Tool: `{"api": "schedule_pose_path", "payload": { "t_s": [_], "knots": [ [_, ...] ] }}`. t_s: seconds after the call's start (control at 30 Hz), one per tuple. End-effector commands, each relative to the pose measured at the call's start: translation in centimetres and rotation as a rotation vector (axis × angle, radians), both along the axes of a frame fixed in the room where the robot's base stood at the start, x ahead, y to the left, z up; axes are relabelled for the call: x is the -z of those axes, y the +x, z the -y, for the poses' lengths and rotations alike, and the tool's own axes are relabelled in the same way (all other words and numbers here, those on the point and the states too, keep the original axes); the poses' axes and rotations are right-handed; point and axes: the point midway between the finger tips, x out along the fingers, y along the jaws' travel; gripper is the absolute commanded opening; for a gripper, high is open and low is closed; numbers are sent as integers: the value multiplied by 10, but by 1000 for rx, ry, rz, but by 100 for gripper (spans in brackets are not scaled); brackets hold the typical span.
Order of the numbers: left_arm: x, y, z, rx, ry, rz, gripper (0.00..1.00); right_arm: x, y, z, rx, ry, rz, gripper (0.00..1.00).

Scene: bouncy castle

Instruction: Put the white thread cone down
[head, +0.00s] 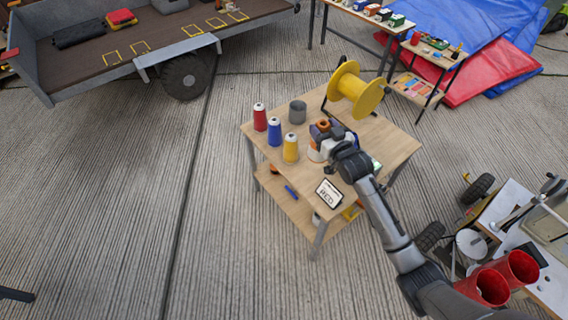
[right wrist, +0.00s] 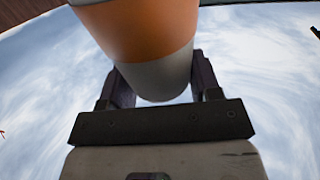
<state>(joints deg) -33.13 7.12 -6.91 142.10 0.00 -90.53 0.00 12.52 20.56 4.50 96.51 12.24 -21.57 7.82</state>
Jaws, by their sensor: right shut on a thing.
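My right gripper (head: 328,142) is over the wooden table (head: 386,142), its arm reaching in from the lower right. It is shut on the white thread cone (head: 315,152), which is partly hidden by the gripper in the head view. In the right wrist view the held cone (right wrist: 145,35) fills the space between the two fingers; it shows a pale grey surface with a wide orange band. I cannot tell whether its base touches the tabletop. Red (head: 260,118), blue (head: 274,132) and yellow (head: 290,149) thread cones stand upright to the left. My left gripper is not in view.
A grey cup (head: 297,112) stands behind the cones, and a yellow spool (head: 355,88) is mounted at the back edge. A small sign (head: 329,193) is at the front edge. The tabletop's left front corner looks clear. A trailer (head: 130,45) stands back left.

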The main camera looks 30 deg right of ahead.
Motion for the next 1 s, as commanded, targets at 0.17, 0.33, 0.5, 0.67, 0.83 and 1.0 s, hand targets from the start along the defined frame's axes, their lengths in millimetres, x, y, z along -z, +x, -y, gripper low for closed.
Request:
{"api": "schedule_pose_path", "payload": {
  "t_s": [0.17,0.33,0.5,0.67,0.83,1.0],
  "knots": [
    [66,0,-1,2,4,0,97,66,8,50,47,-4,-1,26],
    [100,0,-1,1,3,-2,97,98,12,87,85,-3,-1,26],
    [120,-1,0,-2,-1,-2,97,116,12,112,112,0,-3,26],
    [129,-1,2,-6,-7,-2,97,125,14,121,123,3,-2,26],
    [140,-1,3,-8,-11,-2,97,142,26,103,125,8,-2,26],
    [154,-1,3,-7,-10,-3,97,165,46,73,125,9,-3,26]
  ]
}}
